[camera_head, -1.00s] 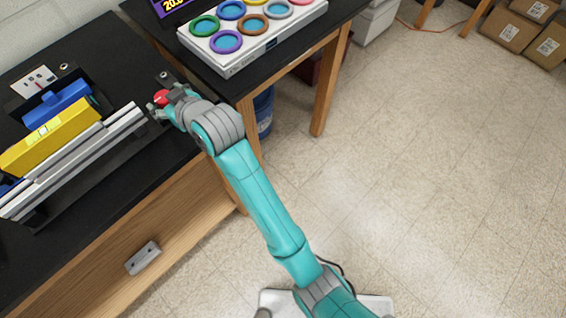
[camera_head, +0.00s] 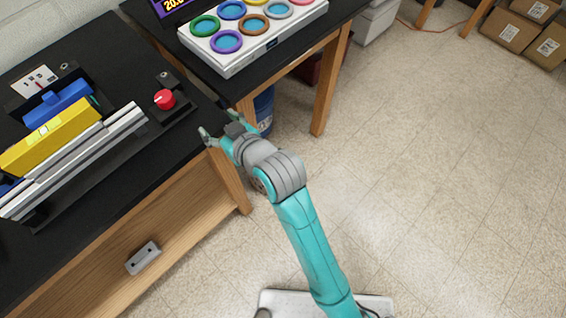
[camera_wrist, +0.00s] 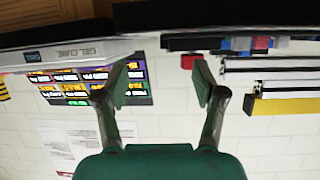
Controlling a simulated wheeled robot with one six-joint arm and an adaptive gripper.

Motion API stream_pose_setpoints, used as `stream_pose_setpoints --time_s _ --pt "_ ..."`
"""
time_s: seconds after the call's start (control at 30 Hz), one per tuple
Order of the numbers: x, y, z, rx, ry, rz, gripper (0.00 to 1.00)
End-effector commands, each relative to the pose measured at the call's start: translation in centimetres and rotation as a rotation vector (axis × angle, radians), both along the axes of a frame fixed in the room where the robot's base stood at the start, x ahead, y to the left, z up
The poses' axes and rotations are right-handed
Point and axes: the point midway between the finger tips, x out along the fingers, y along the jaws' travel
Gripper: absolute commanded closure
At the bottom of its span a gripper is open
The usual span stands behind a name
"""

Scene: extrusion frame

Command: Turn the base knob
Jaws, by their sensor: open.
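The red knob (camera_head: 165,99) sits on the black base at the right end of the extrusion frame. A small white mark shows on its left side, and nothing covers it in the head view. My gripper (camera_head: 218,128) is right of and nearer than the knob, clear of it, beyond the black table's right edge. In the wrist view, which is upside down, my gripper (camera_wrist: 163,76) has its two fingers spread with nothing between them. The red knob (camera_wrist: 190,61) shows there beyond the right finger, partly hidden by it.
Silver rails (camera_head: 85,160), a yellow block (camera_head: 55,138) and a blue block (camera_head: 58,102) lie left of the knob. A second table carries a white tray (camera_head: 229,65) with several coloured rings. A blue bin (camera_head: 264,112) stands below. The floor at right is open.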

Motion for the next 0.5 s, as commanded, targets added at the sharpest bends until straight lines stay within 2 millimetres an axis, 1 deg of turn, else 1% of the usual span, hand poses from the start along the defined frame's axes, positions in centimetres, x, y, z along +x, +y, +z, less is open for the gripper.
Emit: stream_pose_setpoints --time_s 0.1,0.5 --pt "-0.3 -1.7 -1.3 0.003 0.002 -0.032 0.30" --pt "-1.7 -7.3 -5.0 0.017 0.002 -0.134 0.30"
